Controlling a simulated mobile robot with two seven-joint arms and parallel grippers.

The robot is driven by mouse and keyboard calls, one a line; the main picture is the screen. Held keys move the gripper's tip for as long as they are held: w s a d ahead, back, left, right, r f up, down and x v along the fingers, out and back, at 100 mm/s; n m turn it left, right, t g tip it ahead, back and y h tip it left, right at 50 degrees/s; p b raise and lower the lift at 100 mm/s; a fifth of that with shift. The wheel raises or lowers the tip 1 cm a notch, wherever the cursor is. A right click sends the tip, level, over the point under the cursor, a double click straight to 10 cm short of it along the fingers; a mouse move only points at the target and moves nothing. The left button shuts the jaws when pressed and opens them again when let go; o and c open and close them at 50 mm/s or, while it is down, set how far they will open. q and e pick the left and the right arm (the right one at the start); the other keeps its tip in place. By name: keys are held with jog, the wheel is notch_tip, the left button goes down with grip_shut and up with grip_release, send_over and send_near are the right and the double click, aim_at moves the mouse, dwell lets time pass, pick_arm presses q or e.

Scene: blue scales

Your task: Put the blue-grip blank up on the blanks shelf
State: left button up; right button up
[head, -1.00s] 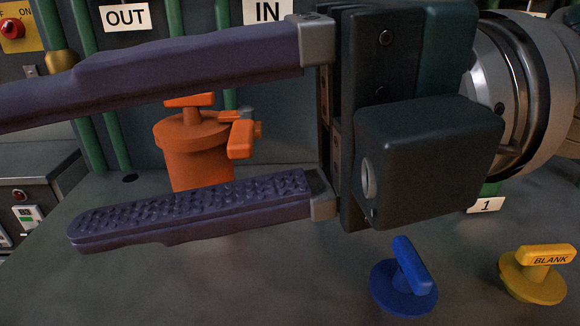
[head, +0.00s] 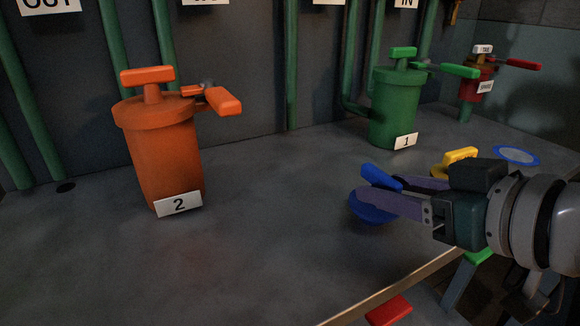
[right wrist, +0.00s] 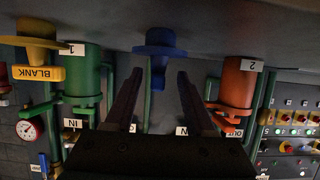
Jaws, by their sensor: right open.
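The blue-grip blank stands upright on the grey bench, its round blue base (head: 370,209) below its bar grip (head: 381,177). My right gripper (head: 380,193) comes in from the right in the head view, open, with its purple fingers at the blank and covering part of it. In the upside-down right wrist view, the blue blank (right wrist: 158,48) shows ahead, its grip lined up with the gap between the open fingertips (right wrist: 159,76). No contact can be made out. My left gripper is not in view. I cannot make out the blanks shelf.
A yellow blank (head: 459,156) stands just behind my right gripper. A green canister (head: 393,112) labelled 1 and a red one (head: 470,88) stand farther back. An orange canister (head: 160,150) labelled 2 stands left. The bench's middle is clear; its front edge (head: 400,287) runs below.

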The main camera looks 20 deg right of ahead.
aim_at(375, 184)
jog(key=shift+b+x, duration=0.4)
jog(key=shift+x, duration=2.55)
jog(key=shift+d, duration=0.1)
grip_shut()
jog(key=shift+r, duration=0.1)
